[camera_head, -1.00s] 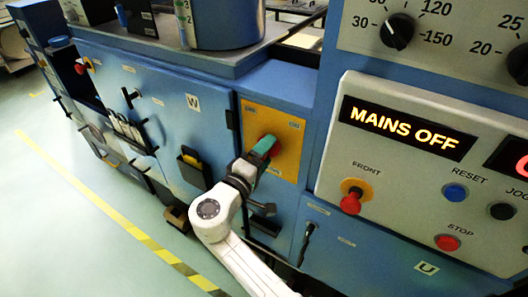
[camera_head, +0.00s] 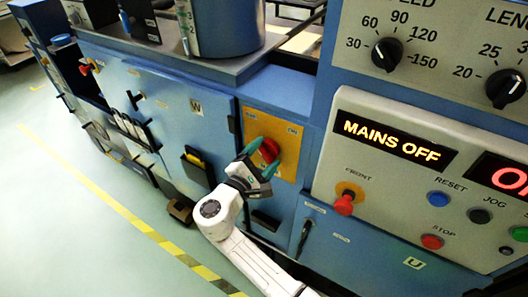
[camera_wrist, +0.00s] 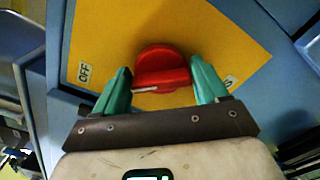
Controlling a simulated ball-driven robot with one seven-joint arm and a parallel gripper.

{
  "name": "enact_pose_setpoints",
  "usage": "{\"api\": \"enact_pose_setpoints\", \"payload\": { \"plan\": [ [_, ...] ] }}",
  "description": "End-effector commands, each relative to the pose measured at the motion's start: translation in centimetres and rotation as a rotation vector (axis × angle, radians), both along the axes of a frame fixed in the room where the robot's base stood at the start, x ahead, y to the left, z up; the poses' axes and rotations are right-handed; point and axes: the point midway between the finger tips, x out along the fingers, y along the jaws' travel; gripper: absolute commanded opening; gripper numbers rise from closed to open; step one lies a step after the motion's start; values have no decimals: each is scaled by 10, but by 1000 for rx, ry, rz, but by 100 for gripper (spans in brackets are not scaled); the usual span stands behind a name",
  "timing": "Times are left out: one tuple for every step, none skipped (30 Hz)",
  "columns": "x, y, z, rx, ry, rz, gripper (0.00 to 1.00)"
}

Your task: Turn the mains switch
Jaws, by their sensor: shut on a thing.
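The red mains switch (camera_head: 270,149) sits on a yellow plate (camera_head: 290,164) on the blue cabinet front. In the wrist view the switch (camera_wrist: 161,66) has a white mark on its handle, pointing left, towards the OFF label (camera_wrist: 85,72). Another label, mostly hidden, lies by the right finger. My gripper (camera_head: 260,160) has its two green fingers on either side of the switch, shut on its handle. The gripper (camera_wrist: 160,65) partly covers the plate. The display (camera_head: 391,142) reads MAINS OFF.
A control panel (camera_head: 360,255) with a red front knob (camera_head: 344,203) and several buttons stands to the right. A black holder (camera_head: 196,166) juts from the cabinet door to the left. The floor (camera_head: 75,235) at the left is clear.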

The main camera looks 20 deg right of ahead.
Motion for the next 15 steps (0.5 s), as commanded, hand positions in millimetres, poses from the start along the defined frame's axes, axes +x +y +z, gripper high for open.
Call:
{"api": "enact_pose_setpoints", "payload": {
  "plan": [
    [0,1,0,-11,20,2,42],
    [0,1,0,-19,31,2,42],
    [0,1,0,-27,42,2,42],
    [0,1,0,-32,49,2,42],
    [0,1,-1,-37,56,2,42],
    [0,1,-1,-44,65,2,42],
    [0,1,-1,-47,70,2,42],
    [0,1,-1,-50,74,2,42],
    [0,1,-1,-54,77,2,42],
    [0,1,-1,-56,80,2,42],
    [0,1,-1,-58,83,2,42],
    [0,1,-2,-60,85,2,42],
    [0,1,-2,-61,87,2,42],
    [0,1,-2,-61,88,2,42],
    [0,1,-2,-62,89,2,42]
  ]
}}
